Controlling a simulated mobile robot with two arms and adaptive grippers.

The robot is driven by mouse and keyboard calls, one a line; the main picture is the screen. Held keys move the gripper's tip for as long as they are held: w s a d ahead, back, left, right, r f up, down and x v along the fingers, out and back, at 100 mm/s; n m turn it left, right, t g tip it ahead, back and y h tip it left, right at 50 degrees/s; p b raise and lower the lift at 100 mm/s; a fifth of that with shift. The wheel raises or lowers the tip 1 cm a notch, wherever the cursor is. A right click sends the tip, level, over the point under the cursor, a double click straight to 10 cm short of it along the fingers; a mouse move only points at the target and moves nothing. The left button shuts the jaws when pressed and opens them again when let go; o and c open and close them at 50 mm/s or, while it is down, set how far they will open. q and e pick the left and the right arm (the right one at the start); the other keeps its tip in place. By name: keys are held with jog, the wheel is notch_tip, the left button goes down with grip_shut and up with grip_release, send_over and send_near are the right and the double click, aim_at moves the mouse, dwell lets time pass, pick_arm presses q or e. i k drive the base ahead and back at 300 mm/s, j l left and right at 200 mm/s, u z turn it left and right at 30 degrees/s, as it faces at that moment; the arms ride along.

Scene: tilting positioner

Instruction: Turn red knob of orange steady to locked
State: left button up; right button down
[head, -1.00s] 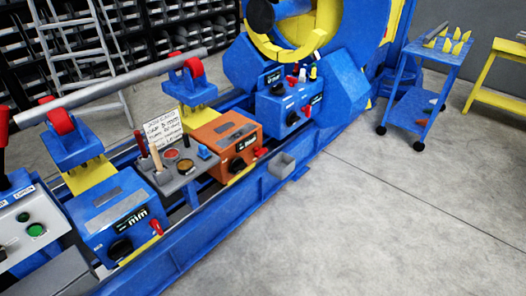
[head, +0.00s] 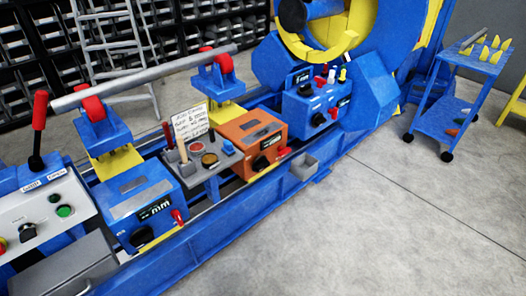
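The orange steady (head: 251,143) stands on the blue bed near the middle of the head view, between a grey tool tray and the blue headstock box. Its front face carries a black knob (head: 260,163) and a red knob (head: 284,153) at the right end. The red knob is small here, and I cannot read its setting. A blue roller head with a red roller (head: 217,62) stands behind it under a long grey bar (head: 150,78). Neither of my grippers shows in the head view.
A blue steady (head: 139,204) with its own red knob (head: 178,216) is left of the grey tray (head: 208,162). A control panel (head: 40,218) is at far left. The floor in front is clear; a blue cart (head: 452,112) stands right.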

aim_at(282, 151)
jog(key=i+l+u, duration=0.15)
jog(key=u, duration=0.15)
jog(key=i+l+u, duration=0.1)
jog(key=l+u, duration=0.2)
jog(key=i+l+u, duration=0.1)
jog(key=l+u, duration=0.25)
